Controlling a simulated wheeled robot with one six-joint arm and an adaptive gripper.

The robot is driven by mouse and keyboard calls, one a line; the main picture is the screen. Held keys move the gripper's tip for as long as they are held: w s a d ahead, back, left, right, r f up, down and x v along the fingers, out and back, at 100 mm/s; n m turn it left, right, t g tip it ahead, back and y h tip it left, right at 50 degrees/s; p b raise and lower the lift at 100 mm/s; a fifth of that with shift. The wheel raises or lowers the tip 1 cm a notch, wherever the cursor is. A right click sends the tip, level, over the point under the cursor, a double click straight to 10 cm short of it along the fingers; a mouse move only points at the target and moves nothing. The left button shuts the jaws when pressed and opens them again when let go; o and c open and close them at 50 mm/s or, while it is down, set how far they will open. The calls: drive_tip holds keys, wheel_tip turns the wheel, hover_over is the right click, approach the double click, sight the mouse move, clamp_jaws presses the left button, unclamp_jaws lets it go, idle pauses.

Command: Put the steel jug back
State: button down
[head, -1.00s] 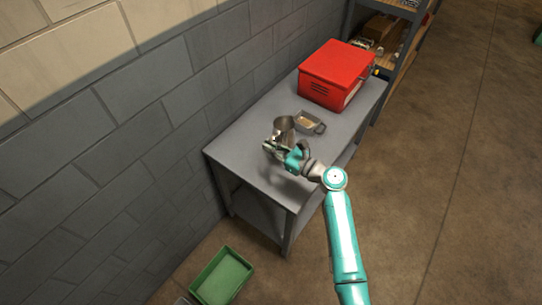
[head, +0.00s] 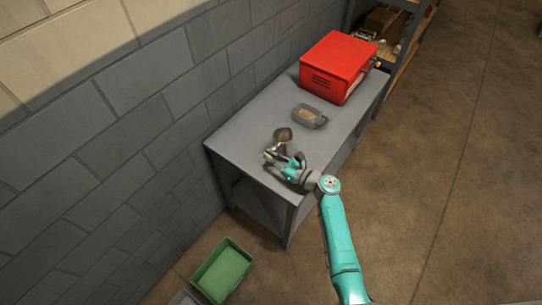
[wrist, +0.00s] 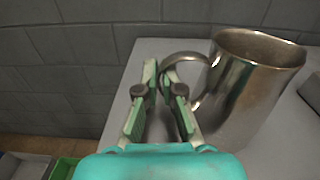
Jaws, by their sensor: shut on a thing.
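The steel jug (head: 283,135) is over the near part of the grey bench, by my gripper (head: 272,156). In the wrist view the jug (wrist: 252,88) stands to the right of my fingers, its open mouth up and its body leaning a little. My gripper (wrist: 160,72) is shut on the jug's handle, which loops over at the fingertips. In the head view my gripper partly hides the jug's lower body. I cannot tell whether its base touches the bench.
The grey bench (head: 240,140) runs along the block wall. A small grey tray (head: 309,116) lies behind the jug, and a red box (head: 335,68) stands farther back. A green bin (head: 223,271) is on the floor. A shelf unit (head: 400,50) stands beyond the bench.

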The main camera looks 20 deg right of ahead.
drive_tip(key=shift+f, duration=0.1)
drive_tip(key=c, duration=1.3)
unclamp_jaws()
drive_tip(key=v, duration=1.2)
